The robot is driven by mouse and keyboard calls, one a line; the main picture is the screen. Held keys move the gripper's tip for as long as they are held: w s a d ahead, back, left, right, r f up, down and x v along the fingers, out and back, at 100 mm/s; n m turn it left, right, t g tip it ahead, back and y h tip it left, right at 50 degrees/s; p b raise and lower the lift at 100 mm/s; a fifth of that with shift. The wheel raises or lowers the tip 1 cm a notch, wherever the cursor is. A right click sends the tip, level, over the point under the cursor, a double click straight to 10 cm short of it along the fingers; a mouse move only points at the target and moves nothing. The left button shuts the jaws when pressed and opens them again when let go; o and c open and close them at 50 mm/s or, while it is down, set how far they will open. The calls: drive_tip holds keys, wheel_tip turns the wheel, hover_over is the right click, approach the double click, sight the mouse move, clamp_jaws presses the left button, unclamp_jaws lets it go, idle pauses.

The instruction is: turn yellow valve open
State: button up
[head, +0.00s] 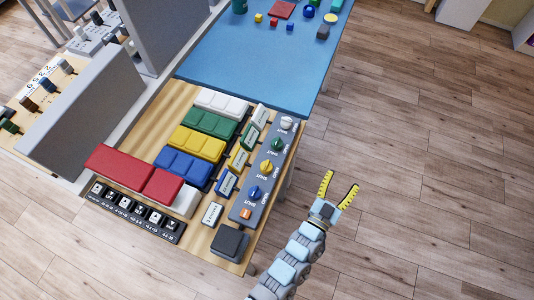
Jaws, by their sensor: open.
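The yellow valve (266,167) is a small round knob on a grey panel (247,207) along the right edge of the wooden table. It sits in a row between the green valve (277,145) above it and the blue valve (254,192) below it. Lettering including SHUT is printed beside the knobs; the yellow knob's exact pointing is too small to tell. My gripper (338,192) is to the right of the panel, past the table's edge and over the floor as seen. Its two yellow fingers are spread open and empty, apart from the valve.
A dark grey box (230,243) sits at the near corner. A blue table (240,60) adjoins behind. Floor at right is clear.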

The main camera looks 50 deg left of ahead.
drive_tip(key=w+d+m+g+h+p, duration=0.2)
drive_tip(key=d+g+h+p, duration=0.15)
drive_tip(key=p, duration=0.35)
wheel_tip(320, 180, up, 17)
drive_tip(key=m+g+h+p, duration=0.4)
drive_tip(key=g+p, duration=0.5)
drive_tip(key=p, duration=0.3)
hover_over(264, 165)
drive_tip(key=w+d, duration=0.3)
drive_tip(key=w, duration=0.1)
drive_tip(key=s+a+r+g+p, duration=0.1)
drive_tip(key=s+a, duration=0.1)
drive_tip(key=s, duration=0.3)
drive_tip(key=s+a+r+g, duration=0.2)
drive_tip(key=s+a, duration=0.1)
drive_tip(key=s, duration=0.2)
drive_tip(key=shift+t+y, duration=0.25)
drive_tip(key=x, duration=1.7)
drive_tip(key=shift+s+d+f+p, duration=0.2)
drive_tip(key=shift+d+f+p, duration=0.1)
drive_tip(key=shift+f+p, duration=0.15)
clamp_jaws()
